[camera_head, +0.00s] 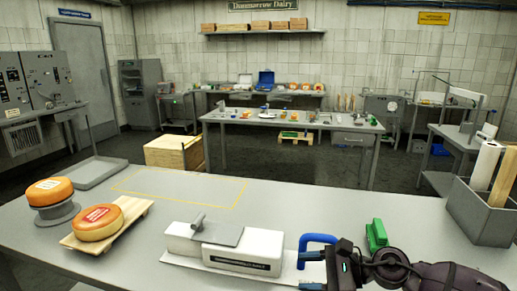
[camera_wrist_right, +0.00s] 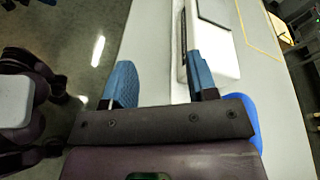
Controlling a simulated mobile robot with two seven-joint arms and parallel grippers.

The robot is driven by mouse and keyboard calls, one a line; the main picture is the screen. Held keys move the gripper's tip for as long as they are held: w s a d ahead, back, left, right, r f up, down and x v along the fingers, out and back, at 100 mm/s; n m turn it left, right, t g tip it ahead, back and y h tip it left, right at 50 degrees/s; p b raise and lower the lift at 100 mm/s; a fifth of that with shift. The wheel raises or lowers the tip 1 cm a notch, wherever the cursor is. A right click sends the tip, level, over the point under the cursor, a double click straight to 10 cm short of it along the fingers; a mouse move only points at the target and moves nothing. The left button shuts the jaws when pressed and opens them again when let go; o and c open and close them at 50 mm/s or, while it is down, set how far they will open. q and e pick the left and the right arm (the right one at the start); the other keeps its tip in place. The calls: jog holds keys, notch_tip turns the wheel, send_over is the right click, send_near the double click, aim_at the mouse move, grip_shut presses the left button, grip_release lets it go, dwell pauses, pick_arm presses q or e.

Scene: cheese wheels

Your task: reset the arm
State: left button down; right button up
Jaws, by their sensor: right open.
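My right gripper (camera_head: 311,271) reaches in from the right above the front of the near table and points left. In the right wrist view its two blue fingers (camera_wrist_right: 160,82) stand wide apart with nothing held between them. The far finger is close to the right end of a white box-like device (camera_head: 243,250); I cannot tell whether they touch. A blue arched handle (camera_head: 318,238) shows just beyond that finger and partly shows in the wrist view (camera_wrist_right: 244,110). My left gripper is not in view.
Two orange cheese wheels are at left, one on a round grey stand (camera_head: 55,212), one on a wooden board (camera_head: 130,213). A green object (camera_head: 377,233) stands beside my right wrist. A grey bin (camera_head: 478,213) is at right. The yellow-outlined table area (camera_head: 185,187) is clear.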

jog(key=s+d+f+n+t+h, duration=0.25)
jog(key=d+n+t+h, duration=0.4)
jog(key=n, duration=0.95)
jog(key=s+d+f+n+t+h, duration=0.2)
jog(key=s+d+n+t+h, duration=0.45)
jog(key=n, duration=0.85)
jog(key=s+d+f+m+g+h, duration=0.1)
jog(key=s+d+f+m+g, duration=0.1)
jog(key=s+f+m+g, duration=0.5)
jog(key=s+d+f+m+g+h, duration=0.25)
jog(key=s+m+g, duration=0.5)
jog(key=s, duration=0.65)
jog(key=w+f+m+t+y, duration=0.1)
jog(key=w+f+t, duration=0.6)
jog(key=f+t, duration=0.2)
jog(key=shift+a+f+y, duration=0.3)
jog(key=shift+f+y, duration=0.05)
jog(key=shift+f, duration=0.75)
